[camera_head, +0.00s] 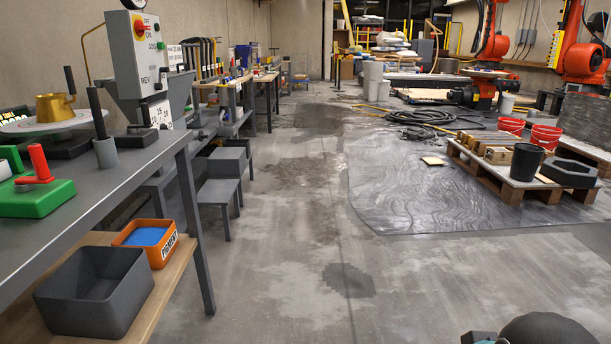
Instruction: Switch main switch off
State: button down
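A grey control box (135,52) stands at the upper left above the workbench. A red rotary switch (140,28) on a yellow backing is on the upper part of its face. Small lettering sits around the switch, and "REV" shows lower on the box. The way the red knob points is too small to tell.
The grey workbench (150,165) runs along the left, holding a green device with a red handle (40,165) and a brass pot (55,106). Grey stools (217,192) stand beside it. The concrete floor (290,260) is clear; a loaded pallet (520,190) is at right.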

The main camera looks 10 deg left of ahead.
aim_at(140, 29)
jog(key=u, duration=0.4)
jog(key=i, duration=1.85)
jog(key=u, duration=0.8)
jog(key=i, duration=1.3)
jog(key=u, duration=0.35)
